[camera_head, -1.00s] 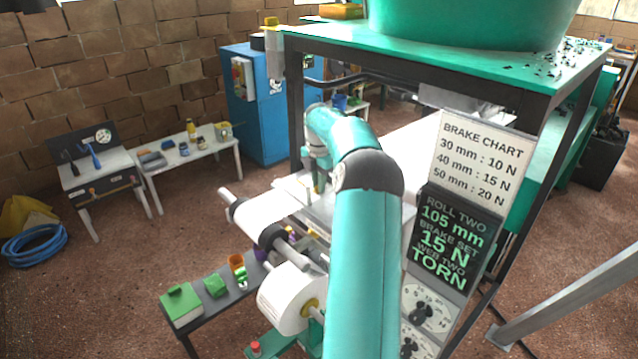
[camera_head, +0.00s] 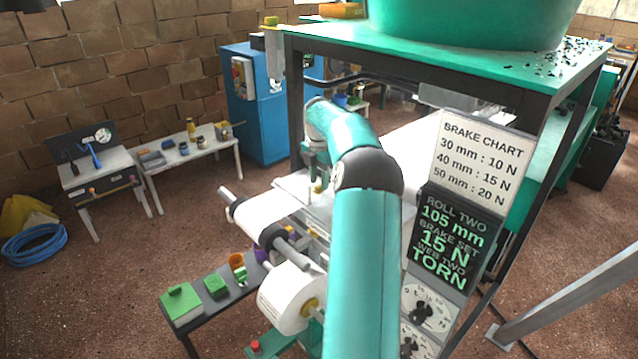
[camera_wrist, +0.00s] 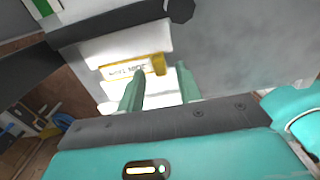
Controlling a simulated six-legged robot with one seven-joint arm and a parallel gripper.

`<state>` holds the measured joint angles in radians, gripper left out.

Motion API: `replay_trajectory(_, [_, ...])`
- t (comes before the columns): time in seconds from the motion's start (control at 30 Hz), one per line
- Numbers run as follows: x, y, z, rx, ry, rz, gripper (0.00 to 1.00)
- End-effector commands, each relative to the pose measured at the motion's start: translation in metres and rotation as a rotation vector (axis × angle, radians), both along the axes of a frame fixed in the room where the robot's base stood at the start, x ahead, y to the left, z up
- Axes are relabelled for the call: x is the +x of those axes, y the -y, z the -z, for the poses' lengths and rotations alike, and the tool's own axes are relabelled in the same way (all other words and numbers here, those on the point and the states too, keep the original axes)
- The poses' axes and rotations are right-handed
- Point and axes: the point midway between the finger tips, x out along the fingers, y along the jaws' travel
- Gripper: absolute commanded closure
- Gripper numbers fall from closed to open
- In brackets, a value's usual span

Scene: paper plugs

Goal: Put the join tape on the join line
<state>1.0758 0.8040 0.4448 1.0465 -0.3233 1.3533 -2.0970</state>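My gripper shows in the wrist view (camera_wrist: 160,84) with its two teal fingers well apart and nothing seen clamped between them. Just past the fingertips is a yellow block (camera_wrist: 158,64), beside a white, yellow-edged strip (camera_wrist: 125,70) with upside-down lettering that seems to begin with "JOIN"; I cannot tell which is the join tape or the join line. In the head view my gripper (camera_head: 316,188) is low over the white web area, with a small yellow piece at its tip. My arm hides much of the machine there.
A white paper roll (camera_head: 290,298) and rollers stand in front of the web. A dark bench (camera_head: 215,310) with green items and an orange cup is at lower left. A sign panel (camera_head: 450,235) reading "TORN" stands right of my arm. The green-topped frame (camera_head: 440,65) rises above.

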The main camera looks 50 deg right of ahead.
Motion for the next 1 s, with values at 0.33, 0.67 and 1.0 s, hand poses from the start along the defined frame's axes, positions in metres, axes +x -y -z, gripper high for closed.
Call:
replay_trajectory(0.33, [0.001, 0.000, -0.054, -0.001, 0.002, -0.001, 0.65])
replay_trajectory(0.67, [0.008, -0.014, -0.068, -0.013, 0.002, 0.011, 0.65])
replay_trajectory(1.0, [0.045, -0.182, -0.139, -0.129, 0.067, 0.252, 0.65])
